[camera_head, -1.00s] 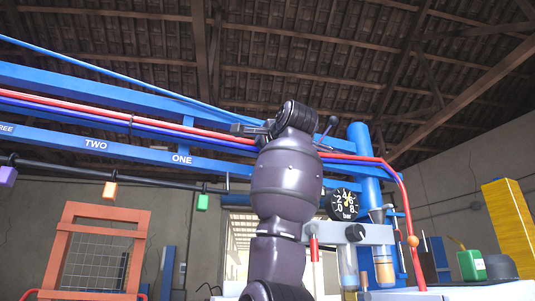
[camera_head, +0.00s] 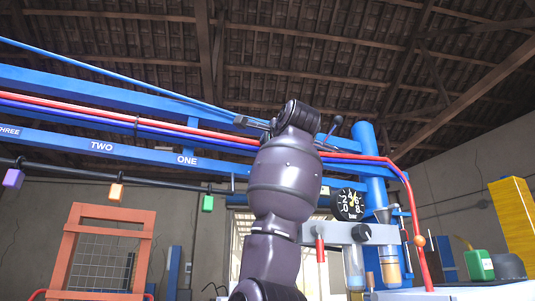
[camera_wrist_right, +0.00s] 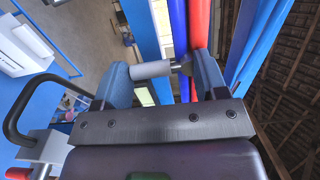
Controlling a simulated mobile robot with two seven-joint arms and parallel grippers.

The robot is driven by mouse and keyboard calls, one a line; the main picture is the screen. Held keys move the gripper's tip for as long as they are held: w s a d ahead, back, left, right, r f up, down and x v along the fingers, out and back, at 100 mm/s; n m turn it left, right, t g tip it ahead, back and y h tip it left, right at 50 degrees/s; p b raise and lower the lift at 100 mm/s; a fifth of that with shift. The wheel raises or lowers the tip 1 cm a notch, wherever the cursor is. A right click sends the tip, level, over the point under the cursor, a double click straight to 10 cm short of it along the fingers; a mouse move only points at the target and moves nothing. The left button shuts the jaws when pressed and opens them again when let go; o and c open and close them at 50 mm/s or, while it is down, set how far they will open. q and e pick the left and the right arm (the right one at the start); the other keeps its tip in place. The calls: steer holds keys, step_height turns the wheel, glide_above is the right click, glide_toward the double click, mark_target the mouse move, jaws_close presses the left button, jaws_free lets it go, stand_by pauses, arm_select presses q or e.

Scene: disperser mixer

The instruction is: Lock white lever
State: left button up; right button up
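In the right wrist view, the white lever (camera_wrist_right: 152,69) is a short white cylinder on a grey metal stem, next to the blue and red pipes. It lies crosswise between the two blue-grey fingers of my right gripper (camera_wrist_right: 160,78). The fingers are wide apart. The lever's free end is close to the left finger; I cannot tell if they touch. In the head view my right arm rises through the middle to the blue beam, where the gripper (camera_head: 254,123) is small and partly hidden. I cannot make out the white lever there. My left gripper is not in view.
A blue beam (camera_head: 102,147) with red and blue pipes crosses the head view. A pressure gauge (camera_head: 349,204) and a blue column (camera_head: 368,175) stand right of my arm. A black loop handle (camera_wrist_right: 42,105) is at the left in the right wrist view.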

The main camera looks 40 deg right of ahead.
steer(key=o, duration=0.4)
steer(key=shift+c, duration=0.2)
steer(key=b+v, duration=0.2)
steer(key=v, duration=0.9)
steer(key=shift+w, duration=0.1)
